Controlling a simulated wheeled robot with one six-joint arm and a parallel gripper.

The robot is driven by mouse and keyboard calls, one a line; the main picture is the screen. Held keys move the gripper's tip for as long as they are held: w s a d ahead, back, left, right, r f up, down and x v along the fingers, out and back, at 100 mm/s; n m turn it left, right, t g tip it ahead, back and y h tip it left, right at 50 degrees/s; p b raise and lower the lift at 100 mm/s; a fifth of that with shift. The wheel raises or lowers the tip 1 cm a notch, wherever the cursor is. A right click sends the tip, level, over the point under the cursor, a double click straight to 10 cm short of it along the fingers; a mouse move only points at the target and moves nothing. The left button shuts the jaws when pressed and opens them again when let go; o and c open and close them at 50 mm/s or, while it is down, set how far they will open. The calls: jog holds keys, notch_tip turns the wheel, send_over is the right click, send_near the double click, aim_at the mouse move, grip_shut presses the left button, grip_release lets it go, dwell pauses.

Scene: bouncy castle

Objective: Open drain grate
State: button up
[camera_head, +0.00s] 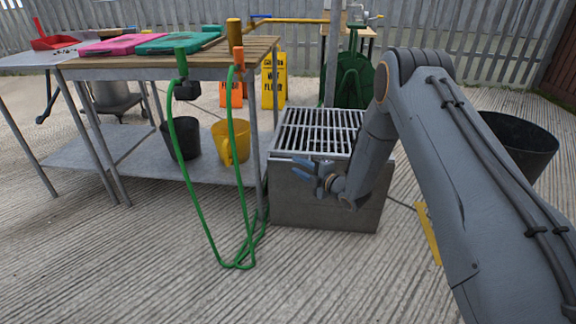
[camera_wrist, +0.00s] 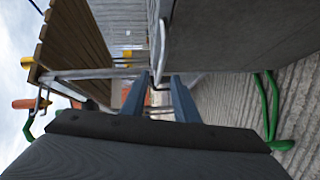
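The drain grate (camera_head: 318,128) is a silver barred panel lying flat on top of a grey box-shaped drain (camera_head: 325,200). Its front edge has a pale metal rim. My gripper (camera_head: 300,169) is just below the front left part of that rim, close to the box's front face. Its two blue fingers are apart in the wrist view (camera_wrist: 160,80), with a thin bent metal piece showing near the gap. I cannot tell whether they touch it. The box side (camera_wrist: 245,40) and a pale strip of the rim show there, turned sideways.
A wooden-topped table (camera_head: 165,62) with a green hose (camera_head: 213,250) hanging from it stands close on the left. A yellow bucket (camera_head: 231,141) is on its lower shelf. A black tub (camera_head: 520,145) stands right. Concrete floor in front is mostly clear.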

aim_at(289, 161)
jog(key=b+x, duration=0.2)
jog(key=x, duration=0.4)
jog(key=shift+w+a+f, duration=0.1)
jog(key=shift+w+a, duration=0.15)
jog(key=shift+c, duration=0.4)
grip_shut()
